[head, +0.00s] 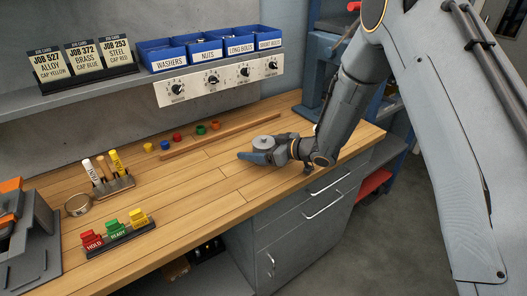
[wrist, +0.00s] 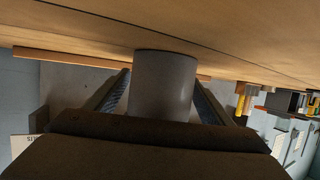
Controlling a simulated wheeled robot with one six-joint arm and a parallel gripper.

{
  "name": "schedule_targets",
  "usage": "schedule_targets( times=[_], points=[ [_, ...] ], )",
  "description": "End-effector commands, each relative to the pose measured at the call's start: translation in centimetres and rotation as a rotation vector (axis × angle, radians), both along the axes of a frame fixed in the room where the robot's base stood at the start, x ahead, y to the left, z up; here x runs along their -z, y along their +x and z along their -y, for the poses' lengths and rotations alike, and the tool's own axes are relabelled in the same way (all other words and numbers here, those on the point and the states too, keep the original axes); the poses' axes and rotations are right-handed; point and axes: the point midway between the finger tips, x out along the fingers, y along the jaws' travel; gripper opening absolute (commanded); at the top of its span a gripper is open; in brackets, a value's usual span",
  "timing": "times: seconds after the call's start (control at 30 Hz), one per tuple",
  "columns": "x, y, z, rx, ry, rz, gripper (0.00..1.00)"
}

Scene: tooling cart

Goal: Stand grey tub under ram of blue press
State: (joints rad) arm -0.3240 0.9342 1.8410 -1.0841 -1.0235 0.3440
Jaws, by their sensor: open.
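The grey tub (head: 266,141) stands on the wooden bench near its front right edge, with a round grey top showing. My gripper (head: 262,155) is open at the tub, low over the bench. In the wrist view, the tub (wrist: 163,88) is between the two fingers (wrist: 163,100), one on each side, with the bench surface at the top of the picture. A blue frame (head: 318,74), which seems to be the blue press, stands at the bench's right end. My arm hides part of it, and its ram cannot be made out.
A wooden strip (head: 215,138) lies behind the tub, with several coloured caps (head: 177,137) near it. A marker rack (head: 113,186), a ring (head: 77,205) and a tag block (head: 117,234) stand left. A shelf (head: 110,92) with blue bins overhangs the back. The bench middle is clear.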

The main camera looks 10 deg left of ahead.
Motion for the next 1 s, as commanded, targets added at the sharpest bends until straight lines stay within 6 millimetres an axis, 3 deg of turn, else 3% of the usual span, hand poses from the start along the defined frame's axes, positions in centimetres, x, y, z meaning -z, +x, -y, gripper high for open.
schedule_targets(
  times=[0.27, 0.53, 0.6, 1.0],
  points=[
    [0.2, 0.1, -0.3, 0.0, 0.0, 0.0, 0.75],
    [0.2, 0.1, -0.3, 0.0, 0.0, 0.0, 0.32],
    [0.1, 0.1, -0.3, 0.0, 0.001, 0.0, 0.28],
    [-0.8, 0.2, -0.3, 0.0, 0.001, 0.003, 0.28]
  ],
)
